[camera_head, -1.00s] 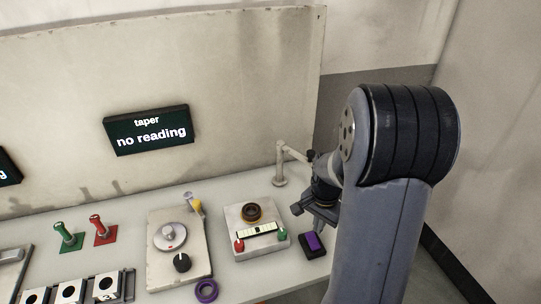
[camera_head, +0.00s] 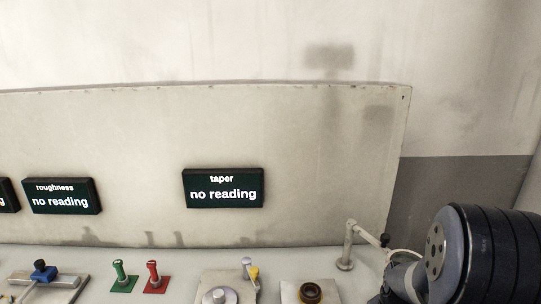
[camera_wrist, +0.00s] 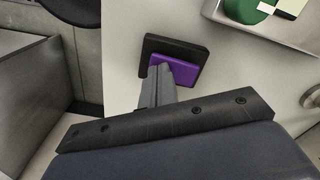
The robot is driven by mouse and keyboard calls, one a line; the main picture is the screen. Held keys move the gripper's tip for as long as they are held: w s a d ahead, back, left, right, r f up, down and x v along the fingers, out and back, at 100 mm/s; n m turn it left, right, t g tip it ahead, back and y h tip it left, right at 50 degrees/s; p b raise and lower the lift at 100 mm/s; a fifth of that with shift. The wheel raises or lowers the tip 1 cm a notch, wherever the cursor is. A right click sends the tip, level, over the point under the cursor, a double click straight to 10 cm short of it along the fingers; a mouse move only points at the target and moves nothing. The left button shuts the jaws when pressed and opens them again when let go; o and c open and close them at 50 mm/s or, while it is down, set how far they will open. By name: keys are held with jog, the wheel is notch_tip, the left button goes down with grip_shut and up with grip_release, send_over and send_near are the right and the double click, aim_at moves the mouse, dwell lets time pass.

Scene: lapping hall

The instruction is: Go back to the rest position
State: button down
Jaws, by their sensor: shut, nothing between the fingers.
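My gripper (camera_wrist: 159,86) shows in the wrist view with its fingers together and nothing between them. It is over a black block with a purple top (camera_wrist: 174,72), and its fingertips overlap the near side of the block in the picture. I cannot tell whether they touch it. In the head view my arm stands at the lower right, and the gripper is below the picture's edge.
A bench carries a grey instrument (camera_head: 217,296), a unit with a dark ring (camera_head: 310,292), a green peg (camera_head: 120,275), a red peg (camera_head: 153,275) and a jointed post (camera_head: 347,245). The taper display (camera_head: 223,188) reads "no reading". A back panel (camera_head: 320,150) stands behind.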

notch_tip(320, 180, up, 11)
jog(key=s+n+p, duration=0.1)
jog(key=s+p, duration=0.1)
jog(key=p, duration=0.5)
jog(key=shift+a+t, duration=0.3)
jog(key=shift+a, duration=0.05)
dwell(0.9)
jog(key=shift+s+a+r, duration=0.1)
jog(key=shift+s+r, duration=0.05)
jog(key=shift+s, duration=0.05)
